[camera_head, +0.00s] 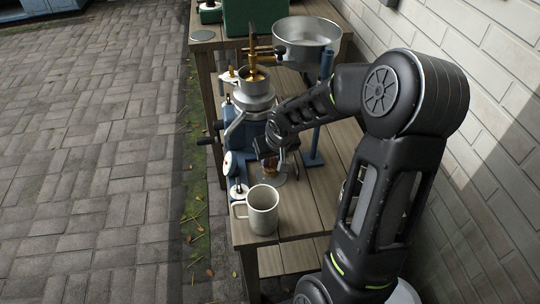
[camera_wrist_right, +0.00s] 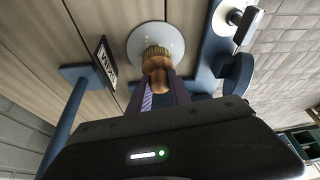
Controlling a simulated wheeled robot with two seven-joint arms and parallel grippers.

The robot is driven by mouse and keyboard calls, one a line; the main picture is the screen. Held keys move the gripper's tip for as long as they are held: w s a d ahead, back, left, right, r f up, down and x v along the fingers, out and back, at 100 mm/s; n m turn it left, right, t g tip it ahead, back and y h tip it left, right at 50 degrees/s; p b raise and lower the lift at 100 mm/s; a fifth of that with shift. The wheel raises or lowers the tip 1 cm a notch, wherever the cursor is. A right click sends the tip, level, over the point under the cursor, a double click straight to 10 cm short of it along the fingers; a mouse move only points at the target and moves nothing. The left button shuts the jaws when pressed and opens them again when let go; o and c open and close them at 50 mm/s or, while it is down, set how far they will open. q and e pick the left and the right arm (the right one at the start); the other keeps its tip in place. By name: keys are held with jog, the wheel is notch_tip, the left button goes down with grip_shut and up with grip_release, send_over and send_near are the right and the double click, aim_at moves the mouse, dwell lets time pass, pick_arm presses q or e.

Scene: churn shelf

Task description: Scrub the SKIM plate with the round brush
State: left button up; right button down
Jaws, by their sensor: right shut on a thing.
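My right gripper (camera_head: 271,157) is low over the bench, beside the blue machine. It is shut on the round brush, which has a brown wooden handle and tan bristles (camera_wrist_right: 157,60) in the right wrist view. The bristles point down over a round, pale metal plate (camera_wrist_right: 140,37); I cannot tell if they touch it. In the head view this plate (camera_head: 276,180) shows partly behind the brush and gripper. A small dark label (camera_wrist_right: 106,62) with pale letters stands beside the plate; its word is hard to read. My left gripper is not in view.
A pale mug (camera_head: 263,212) stands near the bench's front edge. The blue machine with a metal bowl (camera_head: 254,90) is left of my arm. A blue post (camera_head: 318,120) stands to the right, by a wide steel basin (camera_head: 306,40). A brick wall (camera_head: 490,70) bounds the right.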

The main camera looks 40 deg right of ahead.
jog(key=shift+s+a, duration=0.35)
jog(key=shift+s, duration=0.2)
jog(key=shift+s+b, duration=0.1)
jog(key=shift+b, duration=0.2)
jog(key=shift+s+a+f+b, duration=0.15)
jog(key=shift+s+a+b, duration=0.15)
jog(key=shift+s+b, duration=0.25)
jog(key=shift+s+a+b, duration=0.35)
jog(key=shift+s, duration=0.2)
jog(key=shift+s+a, duration=0.1)
jog(key=shift+s, duration=0.15)
jog(key=shift+w+d, duration=0.4)
jog(key=shift+w, duration=0.3)
jog(key=shift+w+d, duration=0.35)
jog(key=shift+w, duration=0.35)
